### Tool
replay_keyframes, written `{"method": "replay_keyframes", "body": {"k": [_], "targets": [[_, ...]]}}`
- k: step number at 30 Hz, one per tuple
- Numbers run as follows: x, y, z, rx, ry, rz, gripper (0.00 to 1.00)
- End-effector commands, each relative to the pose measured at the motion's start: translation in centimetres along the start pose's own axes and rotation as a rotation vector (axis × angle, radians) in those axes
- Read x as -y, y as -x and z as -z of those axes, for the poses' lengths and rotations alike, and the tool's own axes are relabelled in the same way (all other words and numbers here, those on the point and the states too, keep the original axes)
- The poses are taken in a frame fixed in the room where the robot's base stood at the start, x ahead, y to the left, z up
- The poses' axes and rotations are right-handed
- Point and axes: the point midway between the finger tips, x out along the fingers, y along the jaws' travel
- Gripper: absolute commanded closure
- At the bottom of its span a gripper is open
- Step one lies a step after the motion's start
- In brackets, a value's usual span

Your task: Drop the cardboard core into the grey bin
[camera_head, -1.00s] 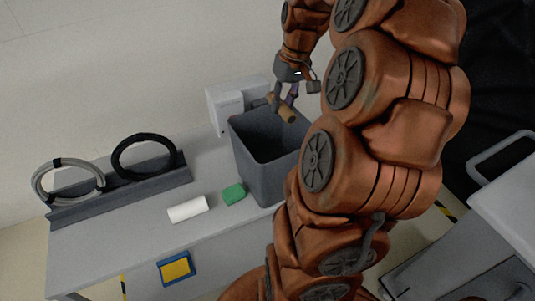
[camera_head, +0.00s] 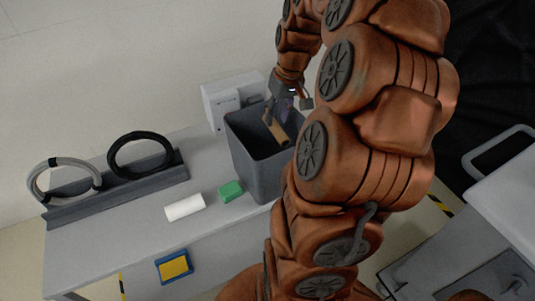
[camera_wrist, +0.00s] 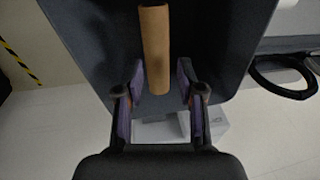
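The grey bin (camera_head: 255,178) stands open-topped on the bench, and its dark inside fills the upper wrist view (camera_wrist: 222,40). My gripper (camera_head: 283,108) is over the bin's mouth. In the wrist view my gripper (camera_wrist: 160,82) has its fingers spread, with a visible gap beside the brown cardboard core (camera_wrist: 155,50). The core lies between and beyond the fingertips and looks loose. In the head view the core (camera_head: 274,127) is tilted within the bin's opening, just below the fingers. Its lower end's contact with the bin cannot be told.
A white box (camera_head: 222,104) stands behind the bin. A green block (camera_head: 230,191) and a white roll (camera_head: 185,207) lie in front-left of it. Two cable coils, grey (camera_head: 38,190) and black (camera_head: 113,157), stand in a rack (camera_head: 120,190). A cart (camera_head: 505,200) is at right.

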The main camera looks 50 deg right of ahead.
Motion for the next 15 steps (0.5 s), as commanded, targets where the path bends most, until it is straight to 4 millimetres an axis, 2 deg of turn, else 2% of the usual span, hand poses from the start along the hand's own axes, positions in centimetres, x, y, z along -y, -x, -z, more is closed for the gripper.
{"method": "replay_keyframes", "body": {"k": [1,4,15], "targets": [[0.01,0.00,0.00,0.000,0.000,0.000,0.54],[0.01,-0.01,0.00,0.000,0.000,0.000,0.43],[0.01,0.29,0.00,0.000,0.000,0.000,0.43]]}}
